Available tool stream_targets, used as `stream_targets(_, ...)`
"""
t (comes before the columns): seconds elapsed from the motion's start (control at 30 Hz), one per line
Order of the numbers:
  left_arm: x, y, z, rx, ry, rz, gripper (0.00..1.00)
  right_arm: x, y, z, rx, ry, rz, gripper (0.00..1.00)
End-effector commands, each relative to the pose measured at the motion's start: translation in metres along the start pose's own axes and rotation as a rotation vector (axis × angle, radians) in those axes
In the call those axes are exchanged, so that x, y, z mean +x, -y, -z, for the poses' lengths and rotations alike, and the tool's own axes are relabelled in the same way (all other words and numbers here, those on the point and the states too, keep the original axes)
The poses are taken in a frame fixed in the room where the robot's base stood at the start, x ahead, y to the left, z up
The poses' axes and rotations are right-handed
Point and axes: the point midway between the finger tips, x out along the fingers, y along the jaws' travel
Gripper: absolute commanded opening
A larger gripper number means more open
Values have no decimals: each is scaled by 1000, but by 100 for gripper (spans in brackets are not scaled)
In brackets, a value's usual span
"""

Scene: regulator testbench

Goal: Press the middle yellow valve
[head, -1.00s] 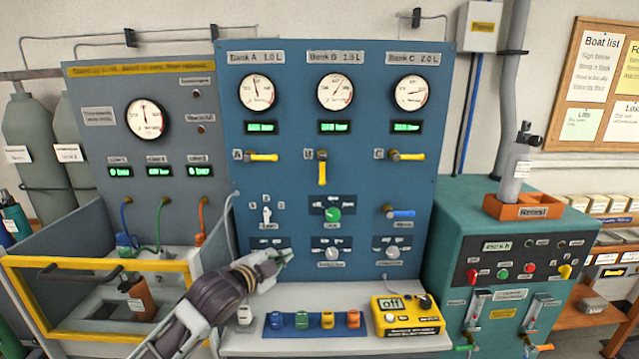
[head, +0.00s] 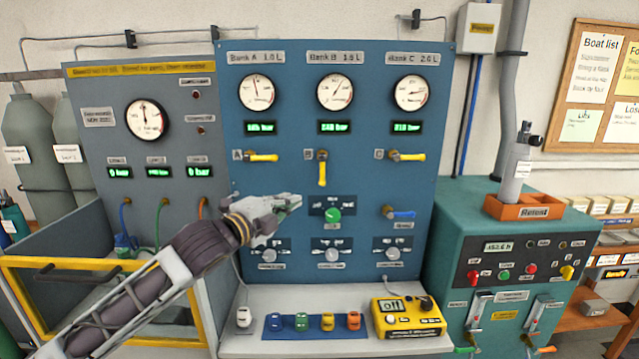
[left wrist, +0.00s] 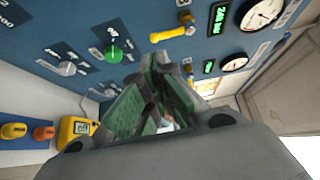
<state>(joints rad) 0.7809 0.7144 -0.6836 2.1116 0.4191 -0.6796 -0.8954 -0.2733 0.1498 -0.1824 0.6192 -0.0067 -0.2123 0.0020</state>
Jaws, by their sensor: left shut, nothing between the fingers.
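The middle yellow valve (head: 322,168), marked B, has its handle pointing straight down on the blue panel (head: 290,60). The yellow valves A (head: 262,157) and C (head: 409,156) on either side have handles pointing right. My left gripper (head: 297,200) is shut and empty, in front of the panel, below and left of valve B and left of the green knob (head: 333,215). In the left wrist view a yellow valve handle (left wrist: 168,35) shows above the fingers, apart from them. My right gripper is in neither view.
The shelf below holds several coloured tags (head: 302,321) and a yellow meter (head: 407,316). A teal cabinet (head: 515,225) stands at the right.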

Motion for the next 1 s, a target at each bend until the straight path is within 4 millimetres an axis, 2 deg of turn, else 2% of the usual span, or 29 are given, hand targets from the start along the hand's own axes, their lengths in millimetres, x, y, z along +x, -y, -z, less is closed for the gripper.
stream_targets(0.17, -1, 8, 1, 29, -8, 12, 0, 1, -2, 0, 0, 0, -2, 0)
stream_targets(0.67, 1, 9, 2, 30, -8, 13, 0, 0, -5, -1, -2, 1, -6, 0)
stream_targets(1.0, 19, 10, 2, 29, -9, 14, 0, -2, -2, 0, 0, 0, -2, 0)
